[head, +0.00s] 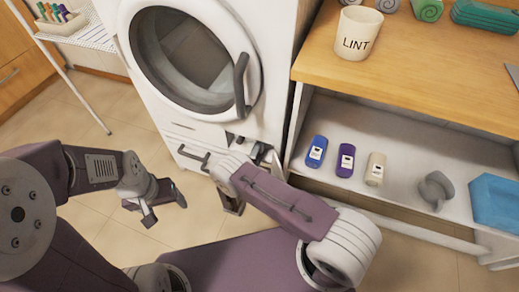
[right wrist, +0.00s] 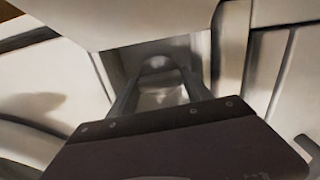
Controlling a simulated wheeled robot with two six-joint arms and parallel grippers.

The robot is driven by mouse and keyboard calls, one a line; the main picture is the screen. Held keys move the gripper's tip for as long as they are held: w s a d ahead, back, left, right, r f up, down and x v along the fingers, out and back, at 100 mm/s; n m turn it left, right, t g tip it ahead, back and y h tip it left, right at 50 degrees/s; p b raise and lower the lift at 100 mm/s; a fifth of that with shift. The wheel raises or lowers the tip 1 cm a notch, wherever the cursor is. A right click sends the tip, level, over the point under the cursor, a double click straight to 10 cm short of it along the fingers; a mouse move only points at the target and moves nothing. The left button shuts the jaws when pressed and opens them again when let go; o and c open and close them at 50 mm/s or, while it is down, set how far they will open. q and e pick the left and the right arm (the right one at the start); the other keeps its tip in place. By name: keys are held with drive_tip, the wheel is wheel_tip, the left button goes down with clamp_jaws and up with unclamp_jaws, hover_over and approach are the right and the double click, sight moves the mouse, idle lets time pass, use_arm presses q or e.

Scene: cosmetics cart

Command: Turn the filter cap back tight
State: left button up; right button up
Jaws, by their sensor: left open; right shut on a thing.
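The filter cap (right wrist: 157,65) is a pale rounded piece in a recess in the right wrist view. My right gripper (right wrist: 160,88) is shut on it, with one finger on each side. The recess is low on the front of the white washing machine (head: 190,128). In the head view my right wrist and forearm hide most of the cap and the fingers. I cannot tell how tight the cap sits. My left gripper (head: 165,207) is open and empty above the floor, to the left of the right arm.
The machine's round door (head: 185,60) is closed above the recess. A dark-edged flap or handle (head: 193,156) sticks out left of it. To the right, a wooden counter (head: 430,75) holds a LINT cup (head: 357,33). Several bottles (head: 346,160) and a blue bin (head: 497,203) stand on the shelf below.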

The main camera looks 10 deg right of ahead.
drive_tip(key=o, duration=1.1)
drive_tip(key=p+v, duration=0.2)
drive_tip(key=v, duration=0.7)
drive_tip(key=shift+s+a+f, duration=0.1)
